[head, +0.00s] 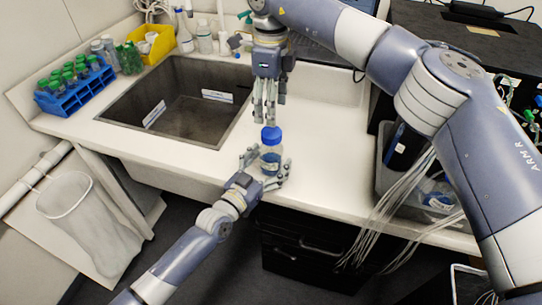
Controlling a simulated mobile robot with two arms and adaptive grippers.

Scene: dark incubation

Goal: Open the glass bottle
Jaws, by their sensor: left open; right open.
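The glass bottle (270,159) is small and clear with a blue cap (271,135). It stands upright near the front edge of the white counter, right of the sink. The cap is on the bottle. My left gripper (265,168) is open, with its fingers around the lower part of the bottle, one side left and one side right; I cannot tell whether they touch it. My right gripper (269,116) is open and points down just above the blue cap. The fingertips are close to the cap, and any gap is too small to judge.
The sink (185,102) lies left of the bottle. A blue rack (74,92) of green-capped tubes and a yellow bin (152,42) stand beyond it. A grey bin (398,190) is at the right. Counter (335,135) right of the bottle is clear.

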